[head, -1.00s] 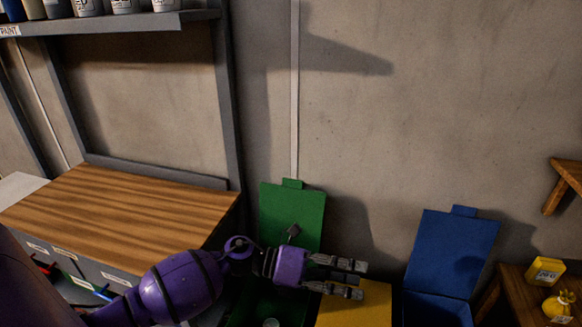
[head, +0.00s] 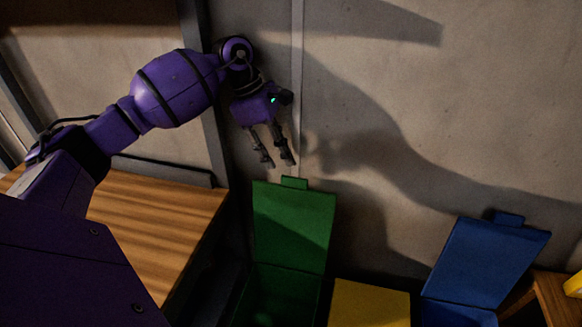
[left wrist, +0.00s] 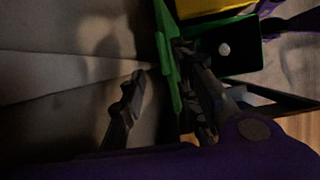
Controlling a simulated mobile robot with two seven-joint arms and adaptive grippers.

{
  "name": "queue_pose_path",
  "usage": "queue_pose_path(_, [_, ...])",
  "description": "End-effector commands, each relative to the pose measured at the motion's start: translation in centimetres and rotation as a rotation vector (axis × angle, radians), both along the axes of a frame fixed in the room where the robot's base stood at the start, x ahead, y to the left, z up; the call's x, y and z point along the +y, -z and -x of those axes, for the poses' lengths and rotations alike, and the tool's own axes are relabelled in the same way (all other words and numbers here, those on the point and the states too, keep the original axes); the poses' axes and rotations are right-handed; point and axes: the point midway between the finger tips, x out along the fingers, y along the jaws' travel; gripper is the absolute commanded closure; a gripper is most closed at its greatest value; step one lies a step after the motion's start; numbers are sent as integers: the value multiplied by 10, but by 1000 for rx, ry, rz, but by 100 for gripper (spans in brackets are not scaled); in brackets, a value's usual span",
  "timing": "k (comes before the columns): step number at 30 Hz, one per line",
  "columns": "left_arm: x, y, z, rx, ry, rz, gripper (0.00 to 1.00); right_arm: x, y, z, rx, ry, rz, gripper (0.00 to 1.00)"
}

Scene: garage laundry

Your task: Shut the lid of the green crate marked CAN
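The green crate (head: 283,295) stands on the floor with its green lid (head: 294,222) open and upright behind it, near the wall. A small tab sticks up from the lid's top edge. No CAN marking is readable. My left gripper (head: 276,161) points down, just above the lid's top edge in the head view. In the left wrist view its fingers are apart, one on each side of the lid's thin edge (left wrist: 168,65); I cannot tell whether they touch it. A pale round item (left wrist: 224,49) lies inside the crate. My right gripper is out of view.
A yellow crate (head: 370,305) with a shut lid stands right of the green one. Further right is a blue crate (head: 455,312) with its lid raised. A wooden worktop (head: 180,215) is at left; the wall is close behind the lids.

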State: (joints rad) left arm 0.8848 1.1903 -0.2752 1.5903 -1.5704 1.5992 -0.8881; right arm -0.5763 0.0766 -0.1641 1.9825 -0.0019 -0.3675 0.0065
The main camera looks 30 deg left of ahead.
Motion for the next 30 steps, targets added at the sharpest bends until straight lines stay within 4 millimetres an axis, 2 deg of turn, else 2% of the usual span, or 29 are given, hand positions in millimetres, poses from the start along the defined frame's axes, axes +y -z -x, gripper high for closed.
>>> queue_pose_path(13, [-25, 58, -6, 0, -1, 5, 71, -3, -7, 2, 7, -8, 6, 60])
queue_pose_path(18, [-29, 68, -6, 1, 0, 4, 71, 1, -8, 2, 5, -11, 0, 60])
queue_pose_path(25, [-29, 69, -6, 1, 0, 3, 71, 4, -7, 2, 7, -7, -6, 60])
queue_pose_path(30, [-29, 69, -6, 1, 0, 4, 92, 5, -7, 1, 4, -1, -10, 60])
